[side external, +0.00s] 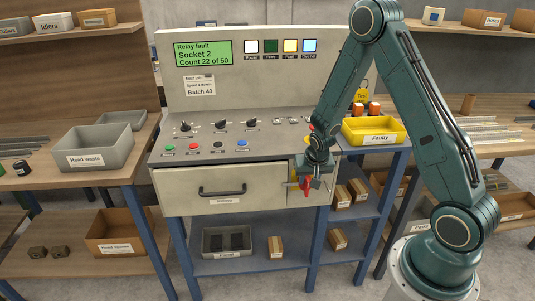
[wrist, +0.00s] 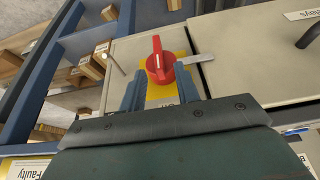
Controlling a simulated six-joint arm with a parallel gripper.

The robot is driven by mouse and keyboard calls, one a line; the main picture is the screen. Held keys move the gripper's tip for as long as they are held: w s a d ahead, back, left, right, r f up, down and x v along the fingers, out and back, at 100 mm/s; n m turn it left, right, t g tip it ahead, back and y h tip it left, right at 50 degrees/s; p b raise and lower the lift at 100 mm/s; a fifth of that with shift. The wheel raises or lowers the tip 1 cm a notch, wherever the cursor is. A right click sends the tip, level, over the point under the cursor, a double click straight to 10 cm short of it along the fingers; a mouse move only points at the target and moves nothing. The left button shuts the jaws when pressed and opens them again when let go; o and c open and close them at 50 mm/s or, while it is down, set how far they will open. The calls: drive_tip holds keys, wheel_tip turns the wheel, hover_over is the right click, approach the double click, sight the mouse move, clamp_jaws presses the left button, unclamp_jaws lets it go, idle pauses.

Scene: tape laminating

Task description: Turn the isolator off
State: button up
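The isolator is a red rotary knob (wrist: 160,67) on a yellow plate (wrist: 162,94) on the front of the cream cabinet. Its raised grip runs roughly up and down in the wrist view. Upside-down lettering on the plate is partly cut off by my gripper. The red knob also shows in the side view (side external: 306,187), partly covered by my gripper. My gripper (wrist: 160,76) is open, with one blue-grey finger on each side of the knob. Gaps show between the fingers and the knob, and nothing is held.
A metal tab (wrist: 195,59) sticks out right beside the knob in the wrist view, and a thin peg (wrist: 116,64) stands to its left. A drawer with a dark handle (side external: 222,190) is left of the isolator. A yellow "Faulty" bin (side external: 375,139) sits above right.

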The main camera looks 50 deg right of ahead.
drive_tip(key=shift+w+d+f, duration=0.1)
drive_tip(key=shift+f, duration=0.25)
clamp_jaws()
